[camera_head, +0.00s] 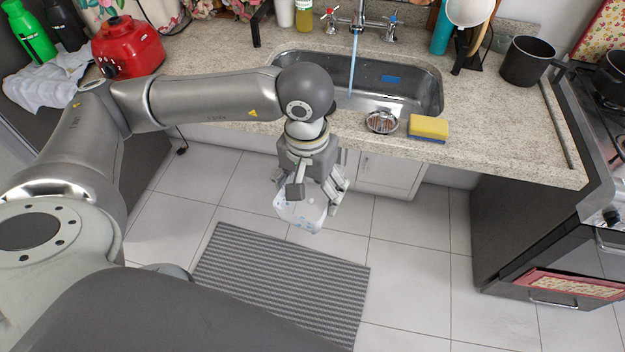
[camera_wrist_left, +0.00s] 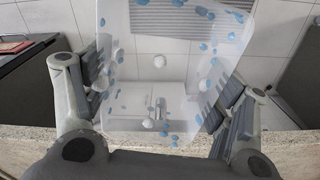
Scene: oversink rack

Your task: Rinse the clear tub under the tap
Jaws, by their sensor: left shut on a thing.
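My left gripper (camera_head: 318,193) is shut on the clear tub (camera_head: 297,212), a see-through container with blue spots. It holds the tub in front of the counter, above the floor and apart from the sink. In the left wrist view the tub (camera_wrist_left: 170,75) sits between the two fingers and looks tilted, with blue and whitish spots on it. The tap (camera_head: 358,18) stands behind the sink (camera_head: 300,72), and a blue stream of water (camera_head: 352,68) falls from it into the basin. My right gripper is not in view.
A yellow sponge (camera_head: 428,127) and a round metal dish (camera_head: 381,122) sit at the sink's front edge. A dark pot (camera_head: 527,62) stands on the right counter, a red appliance (camera_head: 127,48) at the left. A striped mat (camera_head: 285,285) lies on the floor.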

